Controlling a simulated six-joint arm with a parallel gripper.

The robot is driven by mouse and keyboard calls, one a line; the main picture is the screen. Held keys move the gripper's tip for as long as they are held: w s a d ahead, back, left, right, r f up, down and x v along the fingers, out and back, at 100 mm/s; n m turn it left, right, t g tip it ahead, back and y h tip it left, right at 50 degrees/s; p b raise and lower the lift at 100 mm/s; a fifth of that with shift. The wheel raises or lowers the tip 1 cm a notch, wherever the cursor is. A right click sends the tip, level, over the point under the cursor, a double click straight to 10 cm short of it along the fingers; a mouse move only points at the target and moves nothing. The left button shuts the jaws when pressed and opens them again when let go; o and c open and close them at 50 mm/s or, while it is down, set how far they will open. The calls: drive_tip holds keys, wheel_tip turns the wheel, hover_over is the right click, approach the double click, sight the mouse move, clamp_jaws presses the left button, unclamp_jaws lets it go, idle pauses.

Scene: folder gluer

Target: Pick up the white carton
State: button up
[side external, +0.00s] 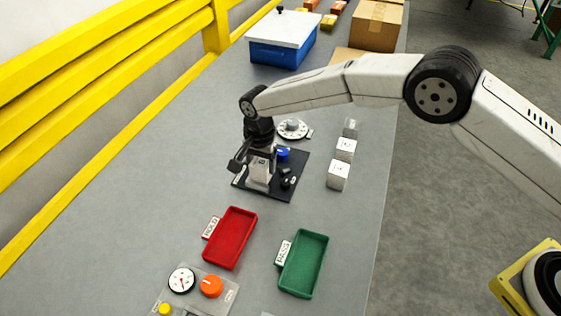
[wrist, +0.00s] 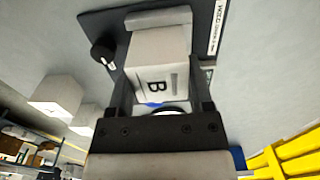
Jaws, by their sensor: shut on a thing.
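My gripper (side external: 256,162) is shut on a white carton (side external: 259,174) over the black plate (side external: 292,189). The wrist view shows the carton (wrist: 157,75) between the two dark fingers, with a letter B on its face. A pale block (wrist: 150,18) shows at its far end. I cannot tell whether the carton touches the plate. White cartons stand in a row to the right, the nearest one (side external: 338,176) apart from my gripper.
A red tray (side external: 210,258) and a green tray (side external: 283,282) lie in front, near a panel with an orange knob (side external: 211,286). A white dial (side external: 292,129) stands behind the plate. A blue bin (side external: 268,54) and cardboard box (side external: 377,25) are at the back. A yellow rail (side external: 100,130) runs along the left.

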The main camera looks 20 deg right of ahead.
drive_tip(key=shift+r, duration=0.75)
drive_tip(key=shift+s+d+r, duration=0.1)
drive_tip(key=shift+s+r, duration=0.15)
drive_tip(key=s+d+r, duration=0.2)
drive_tip(key=s+r, duration=0.2)
drive_tip(key=s, duration=0.2)
drive_tip(key=s+d+r, duration=0.3)
drive_tip(key=s+r, duration=0.2)
drive_tip(key=s, duration=0.1)
drive_tip(key=shift+s+d+r, duration=0.15)
drive_tip(key=shift+s+d, duration=0.05)
drive_tip(key=shift+d, duration=0.05)
